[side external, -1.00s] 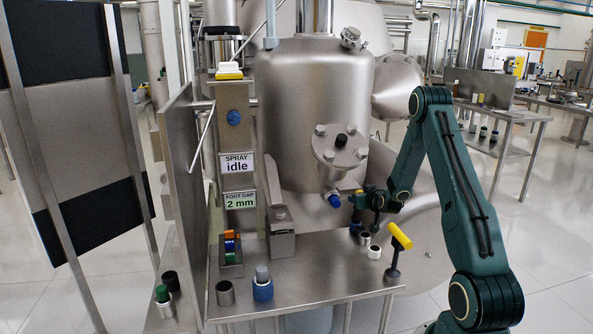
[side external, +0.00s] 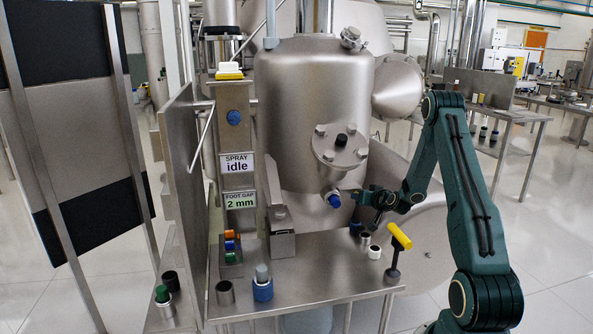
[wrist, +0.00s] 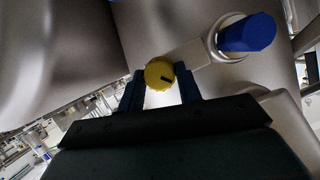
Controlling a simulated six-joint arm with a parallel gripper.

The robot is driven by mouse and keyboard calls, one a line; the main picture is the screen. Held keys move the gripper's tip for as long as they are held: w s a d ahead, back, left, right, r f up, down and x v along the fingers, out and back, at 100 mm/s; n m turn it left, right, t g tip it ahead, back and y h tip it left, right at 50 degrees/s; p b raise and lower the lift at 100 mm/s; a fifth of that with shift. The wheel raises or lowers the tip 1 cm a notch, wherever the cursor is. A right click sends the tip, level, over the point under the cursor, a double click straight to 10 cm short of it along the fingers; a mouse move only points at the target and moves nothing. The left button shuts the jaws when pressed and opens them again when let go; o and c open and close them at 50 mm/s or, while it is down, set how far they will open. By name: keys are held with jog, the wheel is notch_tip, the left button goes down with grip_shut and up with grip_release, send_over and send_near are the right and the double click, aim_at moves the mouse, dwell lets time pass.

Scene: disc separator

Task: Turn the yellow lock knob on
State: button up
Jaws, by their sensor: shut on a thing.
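The yellow lock knob (wrist: 160,73) shows in the wrist view as a round yellow face with a short dark mark towards its right side. It sits between the two dark fingers of my gripper (wrist: 160,88), which is shut on it. In the side view my gripper (side external: 358,196) is at the lower front of the steel vessel (side external: 313,115), just right of a blue cap (side external: 334,201). The knob is hidden there behind the fingers. The blue cap also shows at the upper right of the wrist view (wrist: 246,33), apart from my fingers.
Below my gripper is a steel table (side external: 320,272). A yellow-topped T-handle (side external: 399,236) stands at its right, near small cups. A blue container (side external: 262,288) and a rack of coloured pieces (side external: 231,252) are further left. Signs read "SPRAY idle" (side external: 237,163) and "FOOT GAP 2 mm" (side external: 240,200).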

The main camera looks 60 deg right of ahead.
dwell(0.4)
jog(key=o, duration=1)
